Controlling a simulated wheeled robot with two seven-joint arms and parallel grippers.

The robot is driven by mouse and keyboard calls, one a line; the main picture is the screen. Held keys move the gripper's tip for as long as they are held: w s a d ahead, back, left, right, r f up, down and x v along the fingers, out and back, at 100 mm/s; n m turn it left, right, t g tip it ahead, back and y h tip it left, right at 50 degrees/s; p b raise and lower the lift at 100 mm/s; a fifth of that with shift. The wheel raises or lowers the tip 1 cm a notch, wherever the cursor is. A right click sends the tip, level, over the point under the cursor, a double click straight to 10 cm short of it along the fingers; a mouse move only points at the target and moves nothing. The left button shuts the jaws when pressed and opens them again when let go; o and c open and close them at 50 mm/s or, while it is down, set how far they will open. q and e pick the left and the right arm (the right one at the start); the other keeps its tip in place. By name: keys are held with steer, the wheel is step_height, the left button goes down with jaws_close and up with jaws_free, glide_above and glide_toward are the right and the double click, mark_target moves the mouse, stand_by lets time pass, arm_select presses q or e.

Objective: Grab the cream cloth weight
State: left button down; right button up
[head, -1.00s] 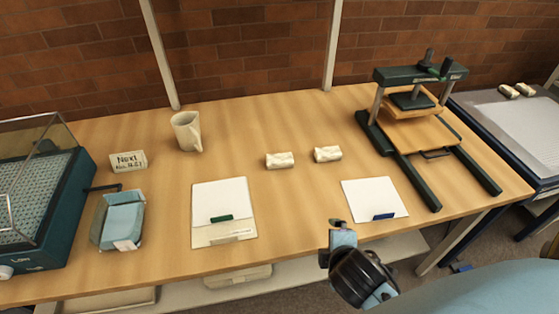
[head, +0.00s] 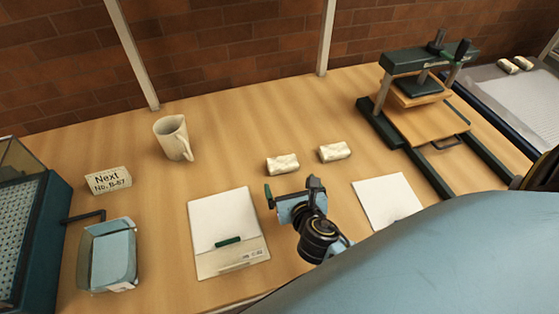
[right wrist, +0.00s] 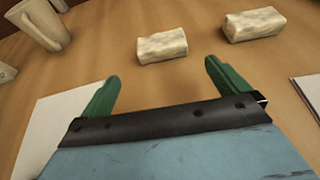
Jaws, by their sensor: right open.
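Two cream cloth weights lie on the wooden table in the head view: a left one (head: 283,164) and a right one (head: 334,151). In the right wrist view the left weight (right wrist: 162,46) lies just beyond the fingertips, between their lines, and the right weight (right wrist: 252,24) lies further right. My right gripper (head: 291,190) is open and empty, in front of the left weight and apart from it. Its green fingers (right wrist: 160,75) are spread wide in the right wrist view. My left gripper is not in view.
A white folder with a green tab (head: 224,215) lies left of my right gripper, and another white folder (head: 386,200) lies right. A mug (head: 171,136), a sign (head: 107,181), a blue tray (head: 86,262) and a press (head: 383,125) stand around.

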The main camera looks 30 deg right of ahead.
mark_target(285, 169)
steer(key=x, duration=0.4)
steer(key=shift+w+d+f+b, duration=0.1)
steer(key=shift+w+f+b, duration=0.05)
steer(key=shift+b, duration=0.15)
steer(key=x, duration=0.4)
steer(key=shift+w+d+b, duration=0.2)
steer(key=shift+b, duration=0.2)
steer(key=shift+w+d, duration=0.1)
steer(key=shift+w, duration=0.2)
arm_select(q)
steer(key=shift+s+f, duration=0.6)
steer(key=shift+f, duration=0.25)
arm_select(e)
steer(key=shift+w, duration=0.1)
steer(key=c, duration=1.2)
